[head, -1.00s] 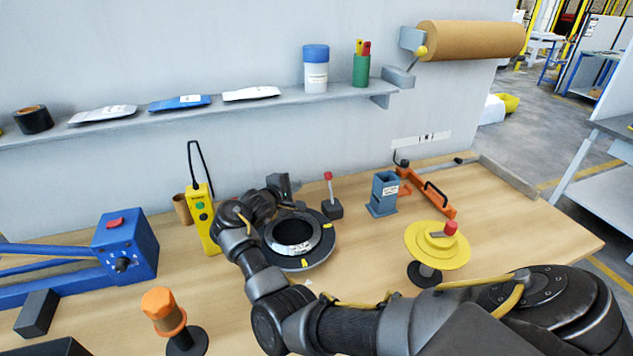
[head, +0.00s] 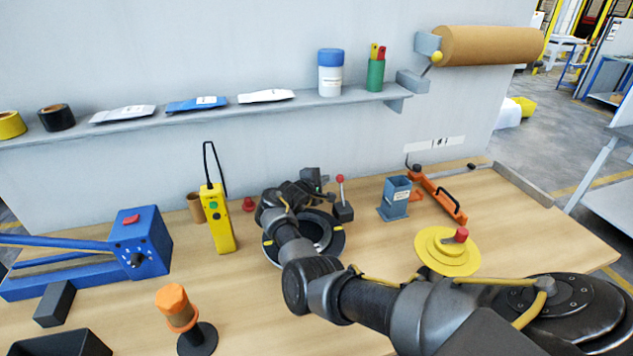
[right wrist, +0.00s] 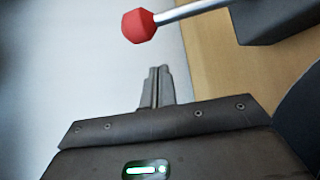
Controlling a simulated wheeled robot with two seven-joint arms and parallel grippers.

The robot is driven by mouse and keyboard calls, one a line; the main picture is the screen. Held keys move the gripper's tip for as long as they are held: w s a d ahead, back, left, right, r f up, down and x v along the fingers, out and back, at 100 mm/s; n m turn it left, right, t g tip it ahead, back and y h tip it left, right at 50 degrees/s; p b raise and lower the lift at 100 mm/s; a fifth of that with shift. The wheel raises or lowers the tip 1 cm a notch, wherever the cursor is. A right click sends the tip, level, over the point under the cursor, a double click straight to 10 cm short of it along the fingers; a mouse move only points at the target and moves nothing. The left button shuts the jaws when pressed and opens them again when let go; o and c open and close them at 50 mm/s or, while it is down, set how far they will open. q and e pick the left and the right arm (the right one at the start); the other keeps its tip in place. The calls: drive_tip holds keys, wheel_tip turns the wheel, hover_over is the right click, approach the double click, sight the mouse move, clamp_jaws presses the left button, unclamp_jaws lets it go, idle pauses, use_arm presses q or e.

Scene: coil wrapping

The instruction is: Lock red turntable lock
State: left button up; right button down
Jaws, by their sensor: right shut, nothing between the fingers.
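A red-knobbed lever (head: 340,179) stands on a small dark block (head: 343,212) behind the right side of the black turntable ring (head: 338,238). The lever looks nearly upright. My right gripper (head: 320,180) is shut and empty, just left of the lever, and reaches over the ring, partly hiding it. In the right wrist view, the shut fingers (right wrist: 157,86) point up the picture. The red knob (right wrist: 139,26) on its silver rod shows beyond the tips; contact is not visible. A smaller red knob (head: 248,204) shows left of my wrist. My left gripper is not in view.
A yellow pendant (head: 217,219) stands left of the ring. A blue-grey holder (head: 395,198) and an orange tool (head: 441,197) lie to the right, with a yellow disc (head: 447,252) in front of them. The wall shelf (head: 250,107) runs behind.

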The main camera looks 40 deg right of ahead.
drive_tip(key=s+p, duration=0.1)
drive_tip(key=s+r, duration=0.1)
drive_tip(key=s, duration=0.1)
drive_tip(key=shift+d+r+p, duration=0.15)
drive_tip(key=shift+r+p, duration=0.05)
drive_tip(key=shift+p, duration=0.2)
drive_tip(key=shift+s+r, duration=0.1)
drive_tip(key=shift+s+r+p, duration=0.1)
drive_tip(key=shift+s+p, duration=0.15)
drive_tip(key=shift+p, duration=0.2)
